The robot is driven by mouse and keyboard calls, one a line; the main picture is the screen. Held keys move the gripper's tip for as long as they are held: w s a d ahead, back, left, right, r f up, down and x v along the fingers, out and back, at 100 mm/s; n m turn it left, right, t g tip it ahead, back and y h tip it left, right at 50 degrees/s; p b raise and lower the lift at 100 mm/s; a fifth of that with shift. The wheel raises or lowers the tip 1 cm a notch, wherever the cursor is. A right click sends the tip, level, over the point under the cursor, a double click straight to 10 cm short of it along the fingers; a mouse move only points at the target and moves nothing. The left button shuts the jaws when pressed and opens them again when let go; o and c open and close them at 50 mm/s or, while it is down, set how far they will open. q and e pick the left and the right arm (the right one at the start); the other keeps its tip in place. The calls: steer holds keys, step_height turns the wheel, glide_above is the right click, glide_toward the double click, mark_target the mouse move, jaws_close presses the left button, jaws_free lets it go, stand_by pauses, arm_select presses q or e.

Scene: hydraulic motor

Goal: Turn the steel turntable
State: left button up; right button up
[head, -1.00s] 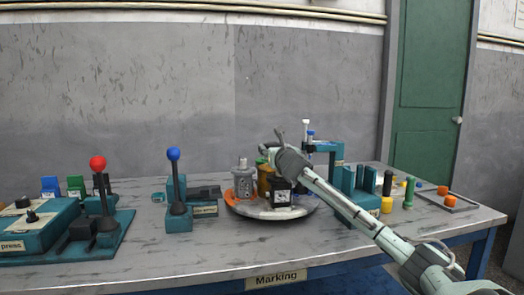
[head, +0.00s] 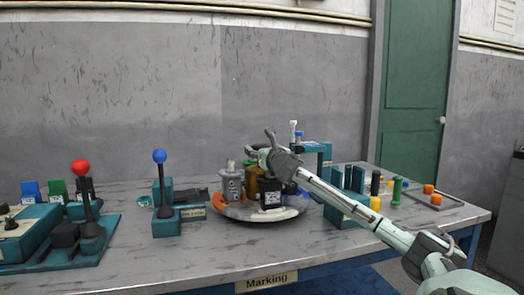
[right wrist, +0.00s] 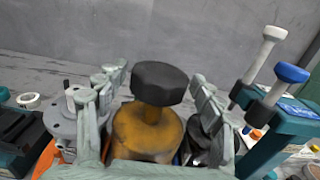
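The steel turntable (head: 262,216) is a low round disc on the table, with an orange section (head: 229,209) on its left. It carries a grey motor-like part (head: 231,186), a dark yellow cylinder (head: 250,180) and a black box with a white label (head: 271,196). My right gripper (head: 260,144) is over the turntable, above these parts. In the right wrist view its fingers (right wrist: 155,95) are spread, with the yellow cylinder (right wrist: 146,132) and its black knob (right wrist: 158,83) showing between them; contact cannot be told. My left gripper is not in view.
A teal stand (head: 325,160) with white- and blue-topped tools is right of the turntable. A teal block (head: 350,183) and coloured cylinders stand further right. A blue-knobbed lever (head: 160,185) and a red-knobbed lever (head: 86,205) stand left. The table front is clear.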

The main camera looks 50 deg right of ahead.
steer(key=shift+o, duration=0.3)
steer(key=shift+s, duration=0.1)
steer(key=shift+s+a+f, duration=0.15)
steer(key=shift+s+a, duration=0.25)
steer(key=shift+s, duration=0.1)
steer(key=v, duration=1)
steer(key=shift+s+a, duration=0.15)
steer(key=shift+s, duration=0.15)
